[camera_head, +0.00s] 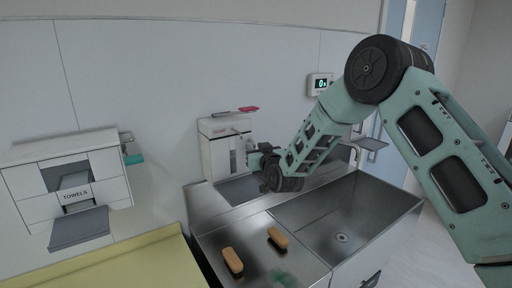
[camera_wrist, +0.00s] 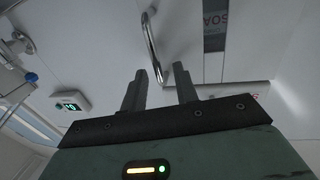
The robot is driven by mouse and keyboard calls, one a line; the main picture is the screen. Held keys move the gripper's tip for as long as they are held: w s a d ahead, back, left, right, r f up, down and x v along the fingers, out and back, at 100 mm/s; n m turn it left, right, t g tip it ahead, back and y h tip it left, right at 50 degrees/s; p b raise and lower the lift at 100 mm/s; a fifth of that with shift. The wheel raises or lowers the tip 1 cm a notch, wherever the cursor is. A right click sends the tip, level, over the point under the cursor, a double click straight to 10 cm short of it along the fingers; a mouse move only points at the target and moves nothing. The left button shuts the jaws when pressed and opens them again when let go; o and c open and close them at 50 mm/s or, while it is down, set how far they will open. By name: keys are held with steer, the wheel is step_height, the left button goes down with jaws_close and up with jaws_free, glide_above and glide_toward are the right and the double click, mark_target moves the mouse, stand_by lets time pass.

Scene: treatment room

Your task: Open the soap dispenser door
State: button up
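The soap dispenser (camera_head: 218,152) is a white box on the wall above the left end of the metal sink unit. Its door looks shut, and my arm hides part of its right side. In the wrist view a curved metal handle (camera_wrist: 151,48) stands out from the white front (camera_wrist: 185,25), beside a dark window strip with a SOAP label. My gripper (camera_head: 254,156) is at the dispenser's right front. In the wrist view my gripper (camera_wrist: 160,70) has its two fingers apart, with the handle's lower end showing between them. I cannot tell whether they touch it.
A towel dispenser (camera_head: 75,179) hangs at left. The steel sink (camera_head: 345,210) lies below my arm, with two tan brushes (camera_head: 233,260) on its left counter. A small wall display (camera_head: 320,84) and a faucet (camera_head: 352,150) are at right. A pink item (camera_head: 248,109) lies above the soap dispenser.

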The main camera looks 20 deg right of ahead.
jaws_close()
steer(key=shift+s, duration=0.15)
